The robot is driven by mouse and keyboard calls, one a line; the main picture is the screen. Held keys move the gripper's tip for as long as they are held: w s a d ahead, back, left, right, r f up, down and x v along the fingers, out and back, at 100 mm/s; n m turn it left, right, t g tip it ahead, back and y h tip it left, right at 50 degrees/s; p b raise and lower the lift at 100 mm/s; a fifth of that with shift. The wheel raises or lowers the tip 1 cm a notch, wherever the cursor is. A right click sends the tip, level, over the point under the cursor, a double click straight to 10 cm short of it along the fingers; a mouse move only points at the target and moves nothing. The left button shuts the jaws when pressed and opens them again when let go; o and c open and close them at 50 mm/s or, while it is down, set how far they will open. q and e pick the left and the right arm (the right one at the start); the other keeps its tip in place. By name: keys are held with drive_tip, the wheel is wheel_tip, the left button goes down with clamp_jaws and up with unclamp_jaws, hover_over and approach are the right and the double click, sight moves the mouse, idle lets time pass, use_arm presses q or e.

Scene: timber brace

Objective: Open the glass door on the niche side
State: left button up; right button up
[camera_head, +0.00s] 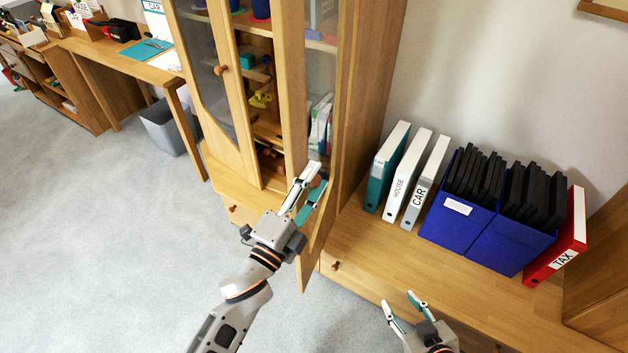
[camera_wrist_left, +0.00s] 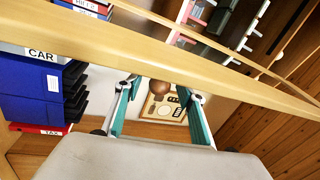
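The wooden cabinet's niche-side glass door (camera_head: 291,90) stands swung open, its free edge toward me. Its frame also crosses the left wrist view diagonally (camera_wrist_left: 150,50). The door's round brown knob (camera_head: 318,181) is at my left gripper (camera_head: 309,187). The left gripper looks open; contact with the knob is unclear. My right gripper (camera_head: 404,308) is open and empty over the low wooden counter. The other glass door (camera_head: 235,110), with its own knob (camera_head: 219,70), is closed.
On the counter (camera_head: 365,240) stand several binders (camera_head: 397,180), blue file boxes (camera_head: 480,225) and a red TAX binder (camera_head: 562,245). A desk (camera_head: 110,50) and grey bin (camera_head: 165,128) are at the left. The carpet (camera_head: 110,220) at left is clear.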

use_arm(q)
drive_tip(key=v, duration=1.2)
